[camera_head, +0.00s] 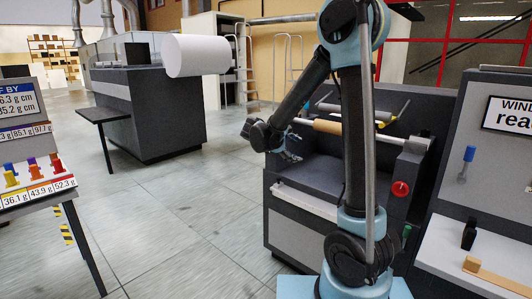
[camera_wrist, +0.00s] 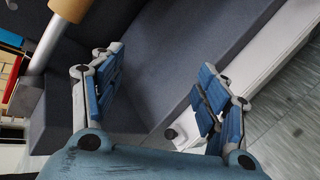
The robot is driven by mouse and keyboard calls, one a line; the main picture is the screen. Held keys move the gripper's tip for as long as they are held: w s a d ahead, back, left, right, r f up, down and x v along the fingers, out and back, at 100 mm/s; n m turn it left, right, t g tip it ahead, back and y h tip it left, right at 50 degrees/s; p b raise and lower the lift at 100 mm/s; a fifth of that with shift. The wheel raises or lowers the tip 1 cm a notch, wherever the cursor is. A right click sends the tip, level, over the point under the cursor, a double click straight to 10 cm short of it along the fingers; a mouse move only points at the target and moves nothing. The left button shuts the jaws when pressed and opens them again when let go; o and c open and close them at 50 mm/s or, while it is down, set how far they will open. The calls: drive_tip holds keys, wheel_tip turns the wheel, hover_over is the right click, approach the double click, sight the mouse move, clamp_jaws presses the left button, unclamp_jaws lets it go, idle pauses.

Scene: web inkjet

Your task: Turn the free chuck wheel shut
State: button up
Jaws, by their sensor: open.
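A round red wheel or knob (camera_head: 401,188) sits on the front of the dark machine, to the right of my arm; I cannot tell if it is the free chuck wheel or whether it is shut. A shaft with a tan core (camera_head: 327,127) lies across the machine's top, its right end at a grey block (camera_head: 417,145). The core (camera_wrist: 70,8) and the shaft (camera_wrist: 45,45) also show in the wrist view's upper left. My gripper (camera_head: 291,153) is open and empty by the core's left end, apart from the red wheel. Its spread fingers (camera_wrist: 160,88) show in the wrist view.
The machine's dark bed (camera_head: 325,174) lies below the core. A cabinet with a white roll (camera_head: 198,55) stands at the back left. A weighing stand (camera_head: 24,160) is at the left, and a tool panel (camera_head: 496,150) at the right. The tiled floor between is clear.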

drive_tip(key=w+a+f+n+t+h, duration=0.1)
drive_tip(key=w+a+f+n+t, duration=0.15)
drive_tip(key=a, duration=0.95)
drive_tip(key=w+a+f+n+t+h, duration=0.1)
drive_tip(key=a+f+n+t, duration=0.3)
drive_tip(key=a, duration=0.8)
drive_tip(key=x, duration=1.7)
drive_tip(key=shift+w+a+f, duration=0.1)
drive_tip(key=shift+a+f, duration=0.05)
drive_tip(key=shift+f, duration=0.15)
drive_tip(key=shift+m, duration=0.25)
drive_tip(key=c, duration=1.1)
